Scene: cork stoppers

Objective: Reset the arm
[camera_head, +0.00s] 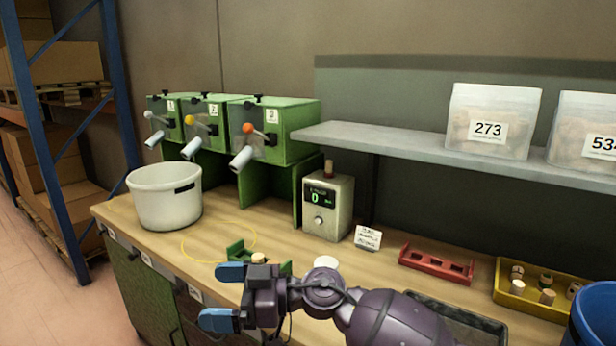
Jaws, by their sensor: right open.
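My right arm (395,320) is purple and comes in from the lower right, over the front of the wooden workbench (285,262). Its gripper (227,296) points left, with two blue fingertips spread apart and nothing between them. It is near the bench's front edge. Just behind it is a small green holder (238,252) with a pale cork (259,257) beside or in it, partly hidden by the gripper. My left gripper is not in view.
A white bucket (160,205), green dispensers (290,118) and a grey display box (328,208) reading 0 stand behind. A red rack (436,264), yellow cork tray (530,302), dark tray (470,322) and blue bin (598,318) are right. Bagged corks (488,120) sit on the shelf.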

